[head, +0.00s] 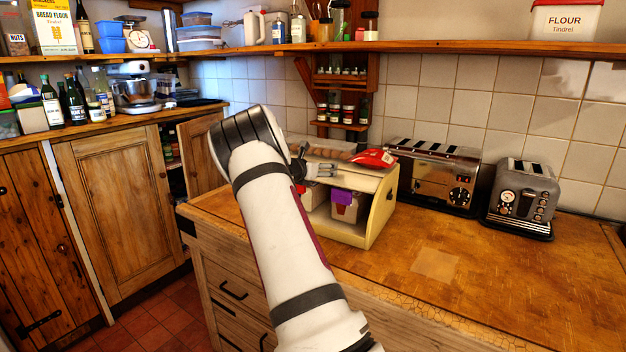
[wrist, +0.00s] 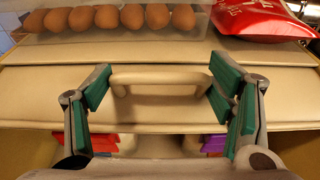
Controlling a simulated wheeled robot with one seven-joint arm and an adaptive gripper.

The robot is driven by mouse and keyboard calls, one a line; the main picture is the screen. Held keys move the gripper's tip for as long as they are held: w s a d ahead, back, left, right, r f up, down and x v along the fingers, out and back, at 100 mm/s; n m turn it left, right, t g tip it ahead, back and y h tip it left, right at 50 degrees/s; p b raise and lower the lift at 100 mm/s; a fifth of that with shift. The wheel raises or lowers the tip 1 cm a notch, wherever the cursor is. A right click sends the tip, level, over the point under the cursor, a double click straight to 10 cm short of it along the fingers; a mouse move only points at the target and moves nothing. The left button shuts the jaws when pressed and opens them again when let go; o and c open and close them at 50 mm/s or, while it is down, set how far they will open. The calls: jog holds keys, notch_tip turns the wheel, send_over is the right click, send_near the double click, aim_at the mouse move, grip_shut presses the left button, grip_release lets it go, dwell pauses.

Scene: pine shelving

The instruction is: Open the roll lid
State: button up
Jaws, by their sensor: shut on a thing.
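The cream bread bin (head: 381,212) stands on the wooden worktop. Its roll lid (wrist: 160,121) is raised, leaving the front open below it. The lid's handle (wrist: 160,77) shows in the wrist view, between the green-padded fingers of my gripper (wrist: 160,92). My gripper is shut on the handle, with one finger at each end. In the head view my gripper (head: 318,171) is at the bin's upper front, and my arm hides the bin's left part. A purple-topped container (head: 345,204) shows inside the bin.
A clear box of eggs (wrist: 195,35) and a red packet (wrist: 260,18) lie on top of the bin. A wide toaster (head: 432,175) and a grey toaster (head: 522,198) stand to its right. The worktop (head: 480,275) in front of the toasters is clear.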

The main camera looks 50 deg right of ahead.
jog(key=shift+w+d+r, duration=0.1)
jog(key=shift+w+r, duration=0.15)
jog(key=o, duration=1.4)
jog(key=shift+o, duration=0.2)
jog(key=shift+f, duration=0.1)
jog(key=shift+s, duration=0.1)
jog(key=v, duration=1.2)
